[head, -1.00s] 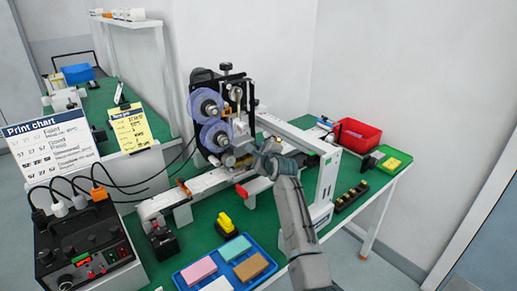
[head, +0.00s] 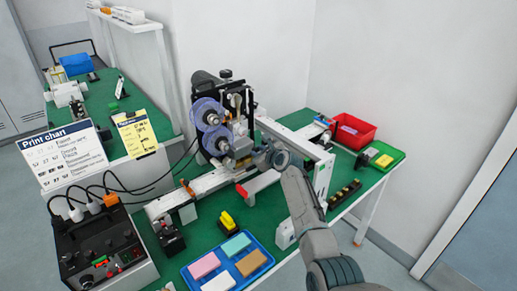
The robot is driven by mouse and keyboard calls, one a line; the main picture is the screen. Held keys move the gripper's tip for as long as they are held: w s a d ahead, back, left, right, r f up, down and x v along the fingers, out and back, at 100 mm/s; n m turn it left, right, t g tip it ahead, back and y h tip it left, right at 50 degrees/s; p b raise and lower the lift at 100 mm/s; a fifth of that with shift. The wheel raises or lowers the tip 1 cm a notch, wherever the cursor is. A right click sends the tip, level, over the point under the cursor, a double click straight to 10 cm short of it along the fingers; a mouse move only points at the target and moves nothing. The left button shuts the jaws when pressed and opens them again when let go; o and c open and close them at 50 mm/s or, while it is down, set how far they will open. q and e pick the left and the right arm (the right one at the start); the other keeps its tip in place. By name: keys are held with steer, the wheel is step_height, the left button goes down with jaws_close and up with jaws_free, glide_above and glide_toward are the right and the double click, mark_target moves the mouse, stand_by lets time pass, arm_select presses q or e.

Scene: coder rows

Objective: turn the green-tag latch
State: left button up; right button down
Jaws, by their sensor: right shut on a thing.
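The coder (head: 236,106), a dark machine with two purple reels (head: 208,113), stands on the green table at the back of the white conveyor. My right gripper (head: 250,156) is at the coder's lower front, just right of the lower reel. It is shut on a small part there, which seems to be the latch. The jaws and wrist hide most of that part, and I cannot make out a green tag on it. My left gripper is not in view.
A blue tray (head: 228,264) with coloured blocks is in front. A black control box (head: 103,250) with cables stands at left. A red bin (head: 353,131) is at back right.

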stand_by(0.4)
steer(key=c, duration=1.3)
jaws_free()
steer(key=shift+w+f, duration=0.1)
steer(key=shift+w, duration=0.05)
steer(key=shift+o, duration=0.2)
steer(key=v, duration=0.7)
steer(key=shift+s+d, duration=0.2)
